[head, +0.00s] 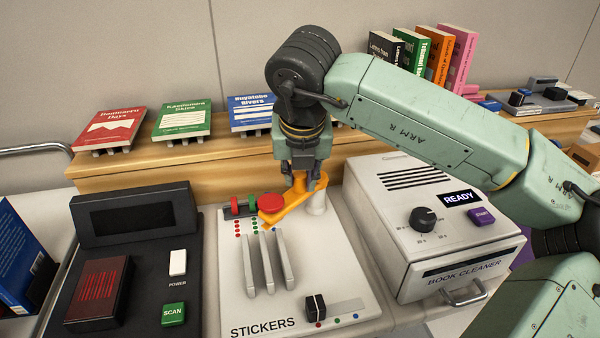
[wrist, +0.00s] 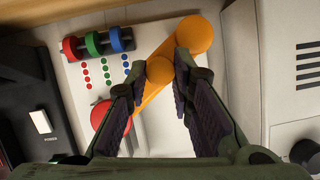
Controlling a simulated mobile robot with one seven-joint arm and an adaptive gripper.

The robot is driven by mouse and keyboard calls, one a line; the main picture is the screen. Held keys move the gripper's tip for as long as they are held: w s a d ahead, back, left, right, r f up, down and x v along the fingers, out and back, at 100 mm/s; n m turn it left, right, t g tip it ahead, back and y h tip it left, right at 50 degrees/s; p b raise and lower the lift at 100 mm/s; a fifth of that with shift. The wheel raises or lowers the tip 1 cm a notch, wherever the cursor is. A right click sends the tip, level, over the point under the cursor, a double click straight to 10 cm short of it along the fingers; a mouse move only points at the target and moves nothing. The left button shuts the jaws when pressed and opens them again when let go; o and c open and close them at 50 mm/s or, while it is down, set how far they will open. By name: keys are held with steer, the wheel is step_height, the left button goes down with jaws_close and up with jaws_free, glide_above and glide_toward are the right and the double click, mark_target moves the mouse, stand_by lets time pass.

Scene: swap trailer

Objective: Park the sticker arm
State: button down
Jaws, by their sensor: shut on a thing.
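The orange sticker arm (head: 288,209) pivots on a white post (head: 317,201) at the back right of the white STICKERS panel (head: 236,302). Its free end carries a red disc (head: 271,202) and points left, close to the red, green and blue rolls. My gripper (head: 299,184) is over the arm, shut on its knob. In the wrist view the orange knob (wrist: 160,70) sits between my fingertips (wrist: 163,75). The red disc (wrist: 105,115) is partly hidden behind my left finger there.
The black scanner (head: 134,262) stands to the left and the BOOK CLEANER (head: 432,222), showing READY, to the right. Grey divider fins (head: 268,264) and a black slider (head: 315,305) are in front of the arm. Books stand on the wooden shelf (head: 130,180) behind.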

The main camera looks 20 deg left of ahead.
steer(key=shift+d, duration=0.1)
steer(key=d+n+y+b, duration=0.1)
steer(key=n+b, duration=0.1)
steer(key=shift+d+f+n, duration=0.15)
steer(key=shift+n, duration=0.25)
steer(key=shift+w+d+n+g+y+b, duration=0.25)
steer(key=shift+d+n+g, duration=0.35)
steer(key=shift+n, duration=0.75)
steer(key=shift+w+d+n+g+y+b, duration=0.2)
steer(key=shift+d+n+g+y, duration=0.35)
steer(key=shift+n, duration=0.85)
steer(key=shift+w+d+n+g+y+b, duration=0.15)
steer(key=shift+d+n+g, duration=0.45)
steer(key=shift+n, duration=0.75)
steer(key=shift+d+r, duration=0.15)
steer(key=shift+r, duration=0.05)
steer(key=c, duration=1.4)
jaws_free()
